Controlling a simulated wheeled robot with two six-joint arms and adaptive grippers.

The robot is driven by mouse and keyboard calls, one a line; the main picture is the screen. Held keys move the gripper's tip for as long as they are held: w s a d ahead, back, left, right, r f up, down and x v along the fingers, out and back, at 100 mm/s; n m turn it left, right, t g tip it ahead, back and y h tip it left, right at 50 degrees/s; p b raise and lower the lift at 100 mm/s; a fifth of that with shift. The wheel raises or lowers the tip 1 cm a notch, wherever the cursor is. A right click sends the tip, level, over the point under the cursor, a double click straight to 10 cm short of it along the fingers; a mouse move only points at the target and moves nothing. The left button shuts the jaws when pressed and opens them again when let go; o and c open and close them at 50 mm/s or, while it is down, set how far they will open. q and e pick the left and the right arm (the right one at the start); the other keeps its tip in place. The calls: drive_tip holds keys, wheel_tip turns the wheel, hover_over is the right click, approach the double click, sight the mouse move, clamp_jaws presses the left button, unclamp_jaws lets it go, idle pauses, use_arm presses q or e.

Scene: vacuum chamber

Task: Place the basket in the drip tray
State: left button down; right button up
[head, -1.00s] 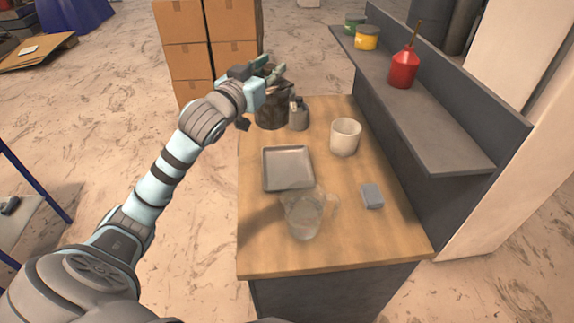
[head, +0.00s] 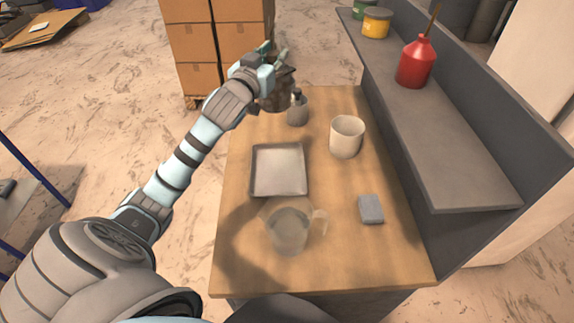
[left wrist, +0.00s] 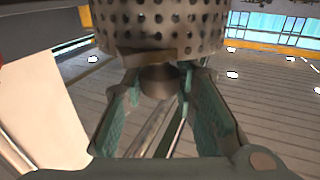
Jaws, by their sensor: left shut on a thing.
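The basket (head: 277,95) is a dark metal cup; the left wrist view shows its perforated wall (left wrist: 160,22). My left gripper (head: 271,68) is shut on it at the far left end of the bench, and the fingers (left wrist: 160,85) show below the basket in the left wrist view. The basket appears held above the bench, partly hidden by the gripper. The drip tray (head: 279,181) is a shallow grey square tray, empty, lying on the bench nearer to me than the basket. My right gripper is out of view.
A small grey bottle (head: 297,110) stands just right of the basket. A cream cup (head: 346,137), a grey block (head: 370,209) and a clear glass jug (head: 288,232) stand around the tray. A raised shelf (head: 440,150) with a red bottle (head: 415,63) runs along the right.

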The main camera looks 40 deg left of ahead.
use_arm(q)
drive_tip(key=f+b, duration=0.1)
drive_tip(key=f, duration=0.1)
drive_tip(key=w+f+b, duration=0.1)
drive_tip(key=f, duration=0.1)
drive_tip(key=shift+w+d+f+b, duration=0.1)
drive_tip(key=shift+b, duration=0.3)
drive_tip(key=s+f+b, duration=0.1)
drive_tip(key=f+b, duration=0.1)
drive_tip(key=b, duration=0.1)
drive_tip(key=shift+s+f, duration=0.2)
drive_tip(key=shift+s, duration=0.15)
wheel_tip(320, 180, down, 20)
drive_tip(key=b, duration=0.4)
drive_tip(key=shift+w+b, duration=0.25)
drive_tip(key=shift+b, duration=0.15)
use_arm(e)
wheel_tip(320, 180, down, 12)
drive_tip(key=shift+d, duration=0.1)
use_arm(q)
drive_tip(key=c, duration=1.7)
unclamp_jaws()
drive_tip(key=shift+f, duration=0.1)
drive_tip(key=o, duration=0.4)
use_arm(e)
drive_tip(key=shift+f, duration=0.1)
